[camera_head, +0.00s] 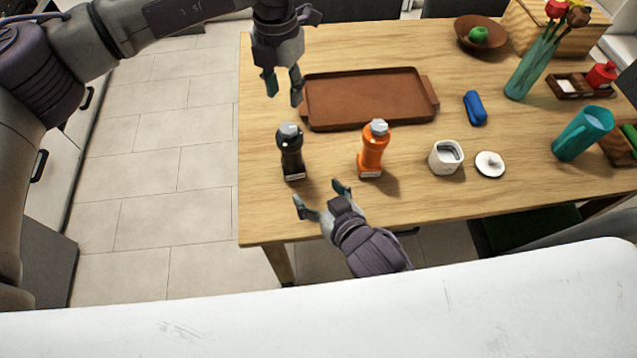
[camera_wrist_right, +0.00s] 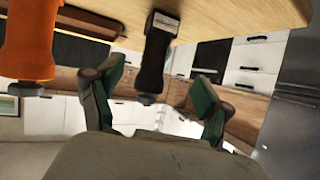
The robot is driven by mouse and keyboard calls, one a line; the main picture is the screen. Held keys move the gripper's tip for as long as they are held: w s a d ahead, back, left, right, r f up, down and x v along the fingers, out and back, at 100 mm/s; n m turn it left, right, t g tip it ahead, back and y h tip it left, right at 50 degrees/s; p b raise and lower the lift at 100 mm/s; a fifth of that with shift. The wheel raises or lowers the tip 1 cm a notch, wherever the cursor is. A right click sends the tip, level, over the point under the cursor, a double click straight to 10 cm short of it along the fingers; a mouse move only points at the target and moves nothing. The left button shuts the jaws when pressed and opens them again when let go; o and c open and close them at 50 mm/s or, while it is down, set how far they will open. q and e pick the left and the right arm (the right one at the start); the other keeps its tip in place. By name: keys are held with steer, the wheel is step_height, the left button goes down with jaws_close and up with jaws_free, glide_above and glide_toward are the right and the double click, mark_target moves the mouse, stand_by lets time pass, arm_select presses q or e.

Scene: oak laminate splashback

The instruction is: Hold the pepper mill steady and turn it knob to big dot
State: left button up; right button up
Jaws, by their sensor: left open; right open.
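A black mill (camera_head: 291,155) with a silver knob (camera_head: 289,130) stands upright near the table's left front. An orange mill (camera_head: 372,152) with a silver knob stands upright to its right. The frames do not show which one holds pepper; dots on the knobs are too small to make out. My left gripper (camera_head: 283,86) is open and empty, beyond and above the black mill. My right gripper (camera_head: 319,197) is open and empty at the table's front edge, its fingers toward the black mill. In the right wrist view, which is upside down, the black mill (camera_wrist_right: 154,58) appears between the fingers, apart from them.
A brown tray (camera_head: 365,100) lies behind the mills. A white pot (camera_head: 445,158), its lid (camera_head: 490,164), a blue case (camera_head: 475,107) and a teal pitcher (camera_head: 582,134) are to the right. The wooden table (camera_head: 262,210) is bare at the front left, with its left edge close by.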

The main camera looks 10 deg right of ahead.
mark_target(296, 159)
steer(key=shift+n+t, duration=0.4)
steer(key=x, duration=0.4)
steer(key=r+x, duration=0.1)
steer(key=x, duration=0.9)
steer(key=shift+w+a+r, duration=0.1)
steer(key=shift+w+r, duration=0.2)
steer(key=shift+w, duration=0.2)
